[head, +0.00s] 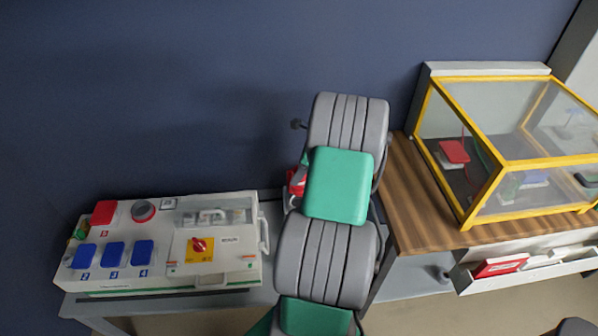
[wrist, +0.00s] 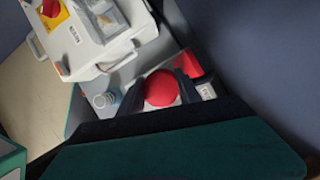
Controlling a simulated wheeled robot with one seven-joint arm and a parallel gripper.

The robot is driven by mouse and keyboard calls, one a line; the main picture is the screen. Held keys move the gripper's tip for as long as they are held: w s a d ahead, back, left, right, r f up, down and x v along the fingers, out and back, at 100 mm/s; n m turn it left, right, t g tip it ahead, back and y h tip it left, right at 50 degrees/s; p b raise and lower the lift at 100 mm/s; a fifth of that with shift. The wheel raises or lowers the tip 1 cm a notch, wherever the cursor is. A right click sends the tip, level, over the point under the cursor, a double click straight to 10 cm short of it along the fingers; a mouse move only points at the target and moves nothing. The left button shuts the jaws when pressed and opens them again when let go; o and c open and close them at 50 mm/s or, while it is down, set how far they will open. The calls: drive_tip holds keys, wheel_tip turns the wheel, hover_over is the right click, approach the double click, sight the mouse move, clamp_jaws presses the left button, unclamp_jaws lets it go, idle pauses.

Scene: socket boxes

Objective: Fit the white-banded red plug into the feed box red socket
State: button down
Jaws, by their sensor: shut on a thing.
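The white box (head: 180,285) at the left has a red square cover (head: 103,213) at its upper left, marked with a red numeral. Any socket opening under it is hidden. My gripper (wrist: 160,95) is shut on a red plug (wrist: 160,87); its rounded red end shows between the dark fingers in the wrist view. A white band cannot be made out clearly. In the head view my arm hides most of the gripper, and red parts (head: 297,180) show at the arm's left edge, right of the box and apart from it.
The box carries blue covers (head: 113,254), a red rotary switch (head: 199,245) and a handle (head: 264,235). A yellow-framed clear case (head: 480,190) stands on a wooden bench (head: 410,215) at right.

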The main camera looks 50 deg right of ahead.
sight(298, 186)
drive_tip(key=shift+m, duration=0.5)
drive_tip(key=shift+d+f+h+b, duration=0.15)
drive_tip(key=shift+f+h+b, duration=0.1)
drive_tip(key=shift+h+b, duration=0.05)
wheel_tip(298, 186, down, 4)
drive_tip(key=b, duration=0.4)
drive_tip(key=shift+b, duration=0.4)
drive_tip(key=shift+r+p, duration=0.1)
drive_tip(key=shift+p, duration=0.25)
drive_tip(key=shift+w+p, duration=0.2)
drive_tip(key=shift+p, duration=0.15)
drive_tip(key=shift+f, duration=0.3)
drive_tip(key=shift+f, duration=0.7)
drive_tip(key=shift+f, duration=0.15)
